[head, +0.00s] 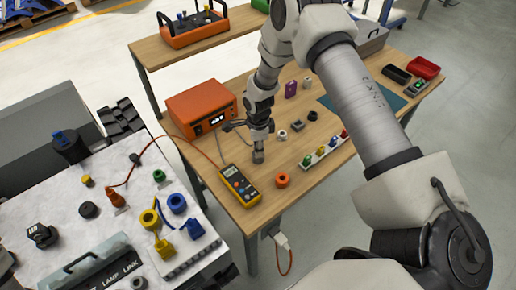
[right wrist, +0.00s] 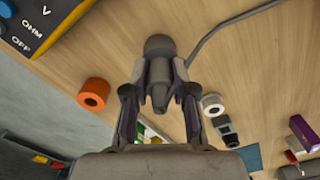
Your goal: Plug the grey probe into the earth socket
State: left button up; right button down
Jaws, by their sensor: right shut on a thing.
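My right gripper (head: 259,138) is above the wooden table, left of its middle, pointing down. It is shut on the grey probe (head: 258,157), whose end shows below the fingers. In the right wrist view the probe (right wrist: 158,47) sits between the two fingers (right wrist: 158,76), and a grey cable runs away near it to the upper right. On the grey-white panel at left stand several sockets, among them a green one (head: 159,176). I cannot read which is the earth socket. My left gripper is not in view.
A yellow multimeter (head: 240,184) lies close to the probe, with an orange ring (head: 282,180) beside it. An orange box (head: 201,108) stands behind. A white strip (head: 325,150) with coloured pieces lies to the right.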

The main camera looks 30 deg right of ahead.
jog(key=shift+r+p, duration=1.15)
jog(key=shift+r, duration=0.15)
notch_tip(320, 180, up, 4)
jog(key=p, duration=0.4)
jog(key=shift+f, duration=0.2)
jog(key=c, duration=1.8)
grip_release()
jog(key=shift+c, duration=0.2)
grip_shut()
